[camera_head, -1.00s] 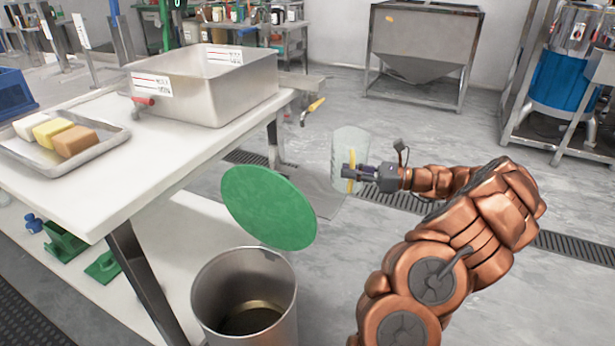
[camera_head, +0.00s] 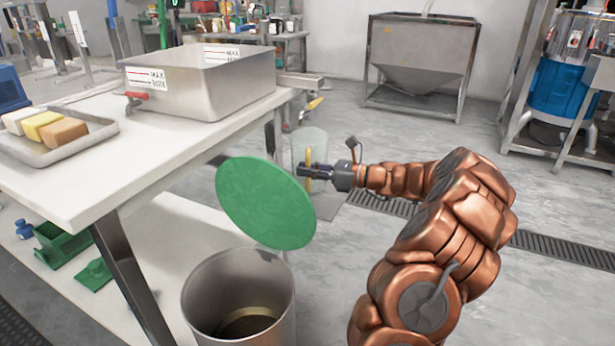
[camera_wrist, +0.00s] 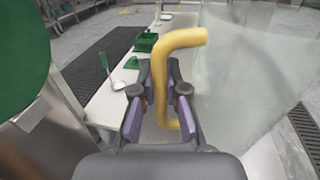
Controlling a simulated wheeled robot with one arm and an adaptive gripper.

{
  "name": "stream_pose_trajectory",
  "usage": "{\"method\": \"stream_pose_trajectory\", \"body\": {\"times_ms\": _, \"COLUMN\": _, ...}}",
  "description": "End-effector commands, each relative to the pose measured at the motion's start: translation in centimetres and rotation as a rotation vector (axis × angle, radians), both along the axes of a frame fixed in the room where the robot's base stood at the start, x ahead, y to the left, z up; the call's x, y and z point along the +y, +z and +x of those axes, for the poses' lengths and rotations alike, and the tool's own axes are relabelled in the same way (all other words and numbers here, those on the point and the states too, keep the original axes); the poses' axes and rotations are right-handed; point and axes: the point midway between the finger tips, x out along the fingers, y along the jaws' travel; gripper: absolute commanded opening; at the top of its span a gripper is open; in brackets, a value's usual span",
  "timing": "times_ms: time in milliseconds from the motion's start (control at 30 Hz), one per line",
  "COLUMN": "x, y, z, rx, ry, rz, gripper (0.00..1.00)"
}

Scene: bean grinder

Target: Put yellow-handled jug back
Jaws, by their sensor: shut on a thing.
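The jug (camera_head: 316,145) is clear and see-through, with a yellow handle (camera_head: 308,172). My gripper (camera_head: 304,172) is shut on the handle and holds the jug upright in the air, to the right of the white table. In the wrist view the yellow handle (camera_wrist: 165,75) stands between the two purple-padded fingers (camera_wrist: 160,118), and the clear jug wall (camera_wrist: 240,75) fills the right side. In the head view the jug's lower left part is hidden behind the green disc.
A green round disc (camera_head: 265,203) stands tilted above a steel bin (camera_head: 205,295), close to the jug.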

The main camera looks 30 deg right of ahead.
Motion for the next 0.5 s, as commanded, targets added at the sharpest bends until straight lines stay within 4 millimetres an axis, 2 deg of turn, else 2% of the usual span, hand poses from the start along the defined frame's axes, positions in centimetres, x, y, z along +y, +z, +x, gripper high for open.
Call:
{"method": "stream_pose_trajectory", "body": {"times_ms": 400, "x": 0.02, "y": -0.27, "z": 0.01, "rx": -0.001, "ry": 0.001, "rz": 0.001, "gripper": 0.0}}
{"method": "stream_pose_trajectory", "body": {"times_ms": 433, "x": 0.01, "y": -0.36, "z": 0.0, "rx": -0.001, "ry": 0.001, "rz": 0.001, "gripper": 0.13}}
{"method": "stream_pose_trajectory", "body": {"times_ms": 500, "x": 0.01, "y": -0.38, "z": -0.01, "rx": -0.001, "ry": 0.001, "rz": 0.001, "gripper": 0.21}}
